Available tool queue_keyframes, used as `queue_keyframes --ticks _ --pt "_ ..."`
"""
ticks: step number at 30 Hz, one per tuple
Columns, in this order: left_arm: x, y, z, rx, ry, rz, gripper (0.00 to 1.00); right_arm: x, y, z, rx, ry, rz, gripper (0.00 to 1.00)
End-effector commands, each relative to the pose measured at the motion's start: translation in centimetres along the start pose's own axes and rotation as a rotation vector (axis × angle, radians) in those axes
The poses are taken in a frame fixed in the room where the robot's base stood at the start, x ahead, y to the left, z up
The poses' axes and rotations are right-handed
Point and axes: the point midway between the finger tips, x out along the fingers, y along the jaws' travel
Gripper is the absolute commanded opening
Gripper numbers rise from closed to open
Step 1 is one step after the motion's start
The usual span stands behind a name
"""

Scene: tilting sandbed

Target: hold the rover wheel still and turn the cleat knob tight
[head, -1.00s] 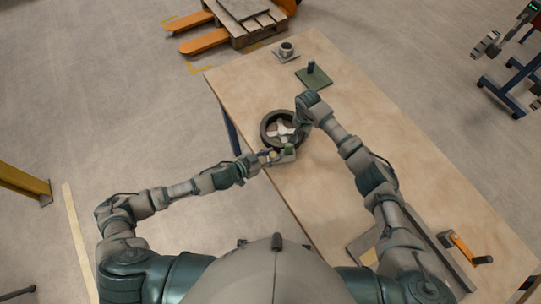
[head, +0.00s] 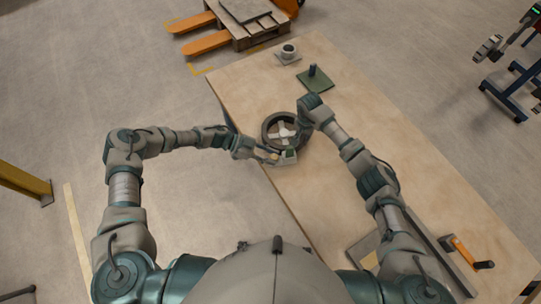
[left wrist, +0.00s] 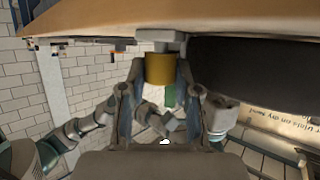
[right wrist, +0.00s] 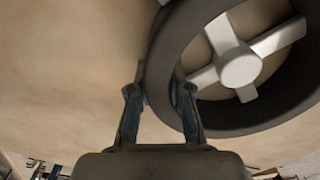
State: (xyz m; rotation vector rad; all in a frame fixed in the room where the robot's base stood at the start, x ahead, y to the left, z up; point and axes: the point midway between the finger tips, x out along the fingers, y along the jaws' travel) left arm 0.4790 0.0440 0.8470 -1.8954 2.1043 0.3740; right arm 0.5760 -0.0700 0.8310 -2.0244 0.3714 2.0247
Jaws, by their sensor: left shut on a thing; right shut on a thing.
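The rover wheel (head: 267,131), a dark ring with pale spokes (right wrist: 238,65), lies on the wooden table near its left edge. My right gripper (right wrist: 157,82) is shut on the wheel's rim, with one finger on each side of it; in the head view the right hand (head: 304,118) is at the wheel's right side. The cleat knob (left wrist: 159,70) is a brass-yellow cylinder under a grey bracket. My left gripper (head: 270,157) is shut on it, fingers on both sides.
Farther up the table (head: 385,135) are a green plate with a dark post (head: 314,79) and a grey ring fitting (head: 288,53). An orange-handled crank (head: 459,250) is at the lower right. The table's middle right is clear.

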Motion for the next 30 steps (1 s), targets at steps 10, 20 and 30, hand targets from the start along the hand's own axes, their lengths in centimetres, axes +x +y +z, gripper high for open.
queue_keyframes --ticks 10,20,30 --pt "-0.02 -0.28 -0.04 0.035 -0.003 0.080 0.00 0.02 -0.15 0.26 -0.006 -0.005 -0.001 0.00" --pt "-0.04 -0.26 -0.02 0.036 -0.004 0.085 0.00 0.01 -0.15 0.27 -0.006 -0.005 -0.001 0.00" --pt "-0.03 -0.23 -0.01 0.036 -0.003 0.086 0.43 0.00 -0.13 0.23 -0.005 -0.004 -0.001 0.00"
